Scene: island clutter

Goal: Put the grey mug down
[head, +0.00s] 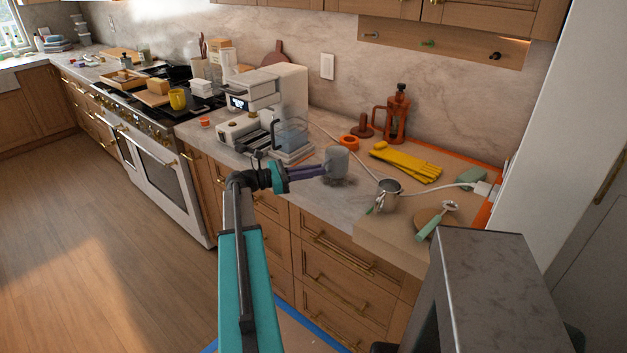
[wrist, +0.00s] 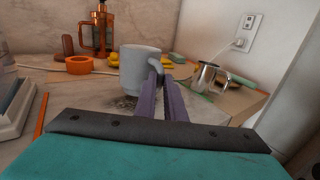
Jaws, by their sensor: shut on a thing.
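The grey mug (head: 338,163) is upright over the counter in front of the coffee machine's right side. It also shows in the wrist view (wrist: 136,72), with its handle toward my fingers. My gripper (head: 321,170) has purple fingers, shut on the mug at its handle side; they also show in the wrist view (wrist: 158,88). A dark shadow lies on the counter right under the mug. I cannot tell whether its base touches the counter or hangs just above it. The fingers hide part of the handle.
A metal pitcher (head: 386,196) stands to the right of the mug. The coffee machine (head: 270,100) is to the left. Yellow gloves (head: 406,163), an orange tape ring (head: 348,142) and an orange press (head: 397,118) are behind. A white cord crosses the counter. Bare counter (head: 342,205) lies in front.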

